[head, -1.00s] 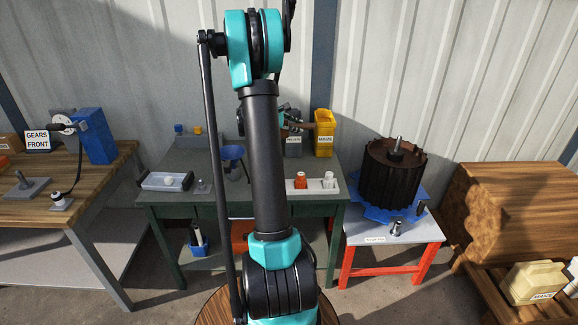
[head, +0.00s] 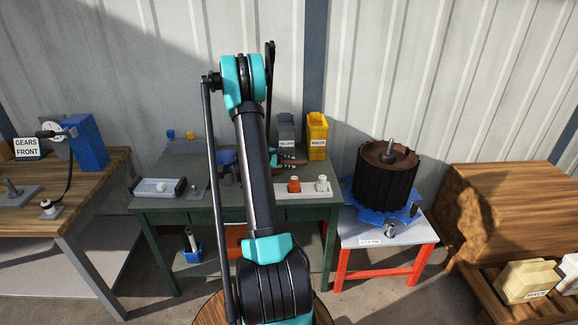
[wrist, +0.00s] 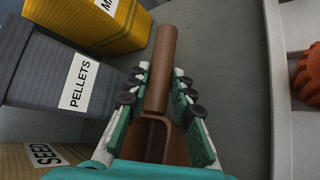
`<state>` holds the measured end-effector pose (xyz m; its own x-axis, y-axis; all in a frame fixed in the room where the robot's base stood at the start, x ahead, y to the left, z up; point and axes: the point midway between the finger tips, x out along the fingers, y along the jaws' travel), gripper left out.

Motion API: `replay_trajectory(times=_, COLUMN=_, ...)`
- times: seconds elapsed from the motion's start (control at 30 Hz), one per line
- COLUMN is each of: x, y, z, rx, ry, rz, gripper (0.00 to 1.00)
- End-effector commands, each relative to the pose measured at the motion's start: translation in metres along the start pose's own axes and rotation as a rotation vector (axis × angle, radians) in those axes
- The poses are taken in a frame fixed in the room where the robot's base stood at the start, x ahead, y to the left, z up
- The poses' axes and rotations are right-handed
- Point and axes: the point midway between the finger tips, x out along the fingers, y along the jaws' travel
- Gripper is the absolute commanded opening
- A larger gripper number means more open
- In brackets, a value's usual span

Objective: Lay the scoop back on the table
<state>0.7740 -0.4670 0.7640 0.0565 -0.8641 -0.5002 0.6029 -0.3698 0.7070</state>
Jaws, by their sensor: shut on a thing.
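The brown scoop (wrist: 162,55) is in my gripper (wrist: 159,88), with a finger on each side of its handle in the wrist view. The handle points away from my wrist, and the scoop's wider part lies back toward my palm. In the head view the scoop (head: 291,161) shows to the right of my arm, low over the back of the green table (head: 215,203), in front of the bins. My arm hides part of the gripper there. I cannot tell whether the scoop touches the tabletop.
A yellow bin (head: 317,141) and a grey PELLETS bin (wrist: 55,72) stand close to the left in the wrist view, with a SEED box (wrist: 35,158) nearer. A white tray (head: 310,189) with an orange piece (head: 294,184) is to the right. Grey tabletop shows between.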

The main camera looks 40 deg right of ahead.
Motion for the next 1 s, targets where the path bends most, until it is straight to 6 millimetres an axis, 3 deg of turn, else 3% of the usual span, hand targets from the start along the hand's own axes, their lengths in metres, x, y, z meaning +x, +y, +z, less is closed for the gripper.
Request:
replay_trajectory(times=0.27, x=0.006, y=-0.009, z=-0.006, rx=0.0, ry=0.0, rz=0.0, gripper=0.0)
replay_trajectory(times=0.3, x=0.006, y=-0.009, z=-0.006, rx=0.0, ry=0.001, rz=-0.001, gripper=0.24)
replay_trajectory(times=0.47, x=0.006, y=-0.009, z=-0.006, rx=0.0, ry=0.001, rz=0.0, gripper=0.43)
replay_trajectory(times=0.83, x=0.008, y=-0.012, z=-0.008, rx=0.0, ry=0.0, rz=0.0, gripper=0.43)
replay_trajectory(times=1.0, x=-0.017, y=-0.011, z=-0.008, rx=-0.002, ry=0.002, rz=0.001, gripper=0.43)
